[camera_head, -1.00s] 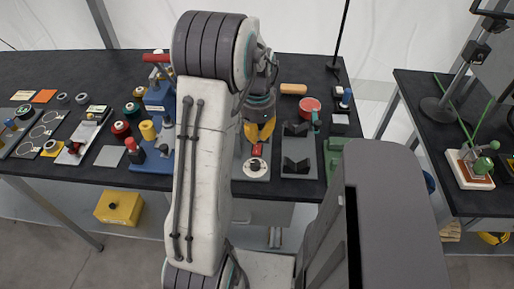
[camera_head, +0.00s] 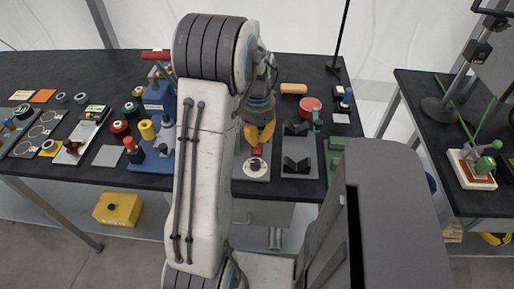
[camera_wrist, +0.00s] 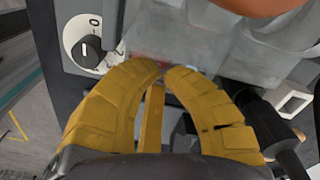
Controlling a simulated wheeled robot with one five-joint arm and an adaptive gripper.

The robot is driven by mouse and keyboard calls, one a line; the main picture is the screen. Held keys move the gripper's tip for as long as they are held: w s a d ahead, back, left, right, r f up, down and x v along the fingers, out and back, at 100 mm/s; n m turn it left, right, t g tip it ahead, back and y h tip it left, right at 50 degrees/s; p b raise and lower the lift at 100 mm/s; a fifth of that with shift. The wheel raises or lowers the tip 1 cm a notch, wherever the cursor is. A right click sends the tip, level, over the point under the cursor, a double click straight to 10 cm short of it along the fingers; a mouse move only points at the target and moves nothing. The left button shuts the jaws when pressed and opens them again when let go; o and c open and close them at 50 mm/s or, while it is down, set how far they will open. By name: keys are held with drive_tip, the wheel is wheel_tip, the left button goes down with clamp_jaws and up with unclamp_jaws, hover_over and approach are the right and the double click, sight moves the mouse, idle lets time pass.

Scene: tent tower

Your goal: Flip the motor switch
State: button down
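A white round dial with a black knob (camera_wrist: 90,50) shows at the upper left of the wrist view, with a 0 mark beside the knob. In the head view, a white disc (camera_head: 251,173) with a dark centre lies at the table's front, just below my gripper (camera_head: 258,138). A small red part shows between them. In the wrist view my gripper (camera_wrist: 164,69) has its yellow fingertips together, with nothing seen held. The tips are to the right of the dial and apart from it in the picture. A blurred red patch shows behind the tips.
A grey plate with black V-blocks (camera_head: 296,163) lies right of the disc. A red round part (camera_head: 310,104) is behind it. Blue apparatus (camera_head: 159,97) and spools stand left of my arm. A second table (camera_head: 432,130) is at the right.

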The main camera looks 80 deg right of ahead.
sight(257, 145)
drive_tip(key=shift+f+b, duration=0.7)
drive_tip(key=shift+f, duration=0.25)
idle(0.5)
drive_tip(key=shift+r, duration=0.1)
drive_tip(key=shift+r+p, duration=2.8)
drive_tip(key=shift+r, duration=0.65)
